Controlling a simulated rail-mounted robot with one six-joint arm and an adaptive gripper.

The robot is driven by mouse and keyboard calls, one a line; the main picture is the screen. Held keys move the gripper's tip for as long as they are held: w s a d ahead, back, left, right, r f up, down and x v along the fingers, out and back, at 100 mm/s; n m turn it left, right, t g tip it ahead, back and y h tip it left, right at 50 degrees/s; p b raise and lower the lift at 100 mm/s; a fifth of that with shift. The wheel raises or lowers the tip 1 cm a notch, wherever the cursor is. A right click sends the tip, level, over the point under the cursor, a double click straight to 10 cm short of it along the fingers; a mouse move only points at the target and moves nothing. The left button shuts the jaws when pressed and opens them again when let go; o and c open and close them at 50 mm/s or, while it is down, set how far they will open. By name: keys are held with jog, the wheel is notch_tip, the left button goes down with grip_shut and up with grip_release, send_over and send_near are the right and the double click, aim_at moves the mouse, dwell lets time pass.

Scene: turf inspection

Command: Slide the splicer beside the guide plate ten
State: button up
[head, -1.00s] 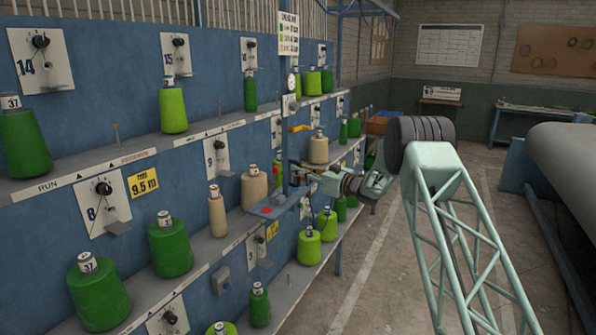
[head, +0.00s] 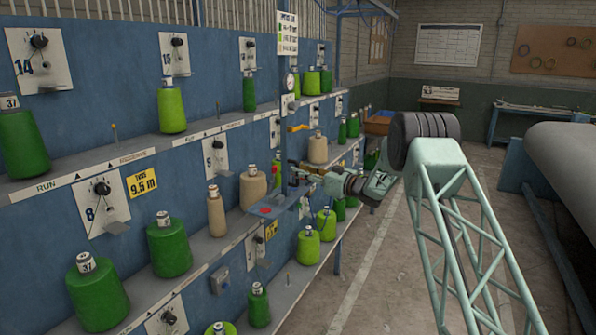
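What I take for the splicer is a blue upright carriage (head: 284,150) in front of the rack, with a round gauge, a yellow handle and a small blue ledge (head: 268,212) bearing a red spot. A white plate (head: 275,132) in the middle row, right of plate nine (head: 215,158), looks like guide plate ten; the carriage partly hides it and its number is unreadable. My gripper (head: 293,174) is at the carriage, just above the ledge's right end. Its fingers are small and dark here; I cannot tell whether they hold anything.
Green and beige yarn cones stand along the shelves, with a beige cone (head: 254,187) close left of the carriage and another (head: 318,148) right of it. A lime cone (head: 309,246) stands below. The floor aisle (head: 375,270) is clear; a large grey roll (head: 563,170) lies at right.

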jog(key=v, duration=1)
jog(key=shift+d, duration=0.15)
jog(key=shift+s, duration=0.1)
jog(key=shift+r, duration=0.1)
